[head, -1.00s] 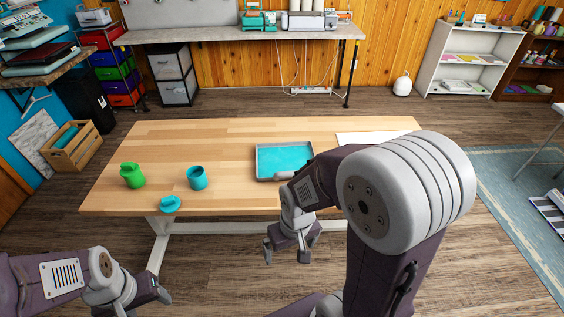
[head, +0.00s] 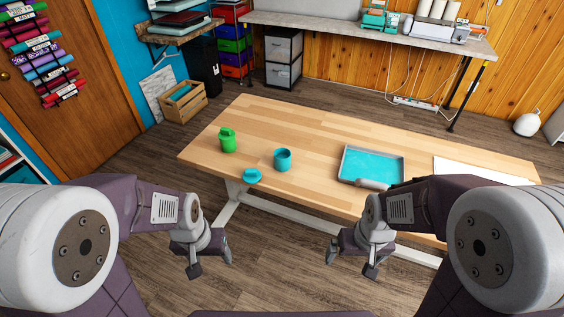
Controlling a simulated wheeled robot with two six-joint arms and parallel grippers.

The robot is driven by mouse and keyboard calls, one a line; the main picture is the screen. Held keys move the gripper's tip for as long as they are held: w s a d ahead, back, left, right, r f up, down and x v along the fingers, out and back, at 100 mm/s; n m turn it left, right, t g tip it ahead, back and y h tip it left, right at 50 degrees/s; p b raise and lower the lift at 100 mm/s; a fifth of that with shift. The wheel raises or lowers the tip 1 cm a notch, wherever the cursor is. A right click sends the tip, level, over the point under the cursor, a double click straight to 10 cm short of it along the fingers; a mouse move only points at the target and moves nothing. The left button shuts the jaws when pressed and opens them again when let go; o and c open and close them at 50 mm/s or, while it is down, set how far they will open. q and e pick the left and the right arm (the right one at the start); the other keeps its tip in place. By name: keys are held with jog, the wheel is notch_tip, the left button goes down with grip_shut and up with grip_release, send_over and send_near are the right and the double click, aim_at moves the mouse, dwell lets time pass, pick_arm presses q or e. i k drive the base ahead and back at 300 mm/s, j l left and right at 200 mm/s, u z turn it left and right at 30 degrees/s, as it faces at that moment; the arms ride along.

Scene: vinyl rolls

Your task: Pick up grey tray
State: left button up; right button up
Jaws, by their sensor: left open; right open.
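The grey tray (head: 345,165) lies flat on the wooden table (head: 300,125), right of the table's middle near its front edge. Its inside is bright teal, and a grey rounded piece shows at its front edge. My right gripper (head: 350,262) is open and empty, in front of the table and lower in the picture than the tray. My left gripper (head: 212,264) is open and empty, in front of the table's left part. Neither gripper touches the tray.
A green container (head: 227,140), a teal cup (head: 282,160) and a small teal piece (head: 252,175) stand on the table's left part. A white sheet (head: 480,172) lies right of the tray. The tabletop between cup and tray is clear.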

aim_at(361, 167)
jog(key=i+j+z, duration=0.9)
jog(key=j, duration=0.2)
